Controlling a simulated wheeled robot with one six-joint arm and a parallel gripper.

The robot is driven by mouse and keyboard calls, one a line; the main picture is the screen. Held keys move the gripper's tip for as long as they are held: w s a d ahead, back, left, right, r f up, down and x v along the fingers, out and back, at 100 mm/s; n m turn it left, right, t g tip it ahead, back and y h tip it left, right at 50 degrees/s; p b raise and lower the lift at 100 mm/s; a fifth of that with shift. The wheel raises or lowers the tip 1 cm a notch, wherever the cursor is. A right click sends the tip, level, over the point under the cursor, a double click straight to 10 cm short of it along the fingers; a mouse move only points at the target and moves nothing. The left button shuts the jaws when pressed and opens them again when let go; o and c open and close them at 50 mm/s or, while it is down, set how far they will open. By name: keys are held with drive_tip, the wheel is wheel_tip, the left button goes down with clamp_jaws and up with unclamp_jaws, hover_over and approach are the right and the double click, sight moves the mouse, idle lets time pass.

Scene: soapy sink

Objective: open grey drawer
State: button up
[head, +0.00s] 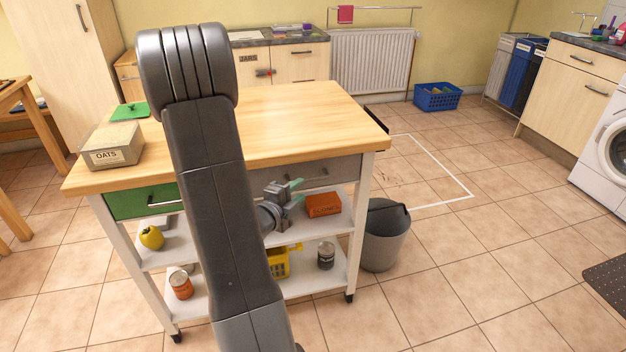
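The grey drawer (335,168) is in the right half of the wooden-topped trolley (300,115), under the top, and looks shut. Its dark bar handle (310,176) shows partly on its front. My gripper (299,191) is just below and left of the handle in the picture, with its two greenish fingertips apart and nothing seen between them. I cannot tell how far it is from the drawer front. My arm hides the left part of the grey drawer.
A green drawer (130,202) is left of my arm. The shelves below hold an orange box (323,205), a yellow basket (280,263) and cans. An oats box (112,146) stands on top.

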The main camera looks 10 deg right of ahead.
sight(313, 179)
drive_tip(key=x, duration=0.8)
drive_tip(key=shift+w, duration=0.1)
clamp_jaws()
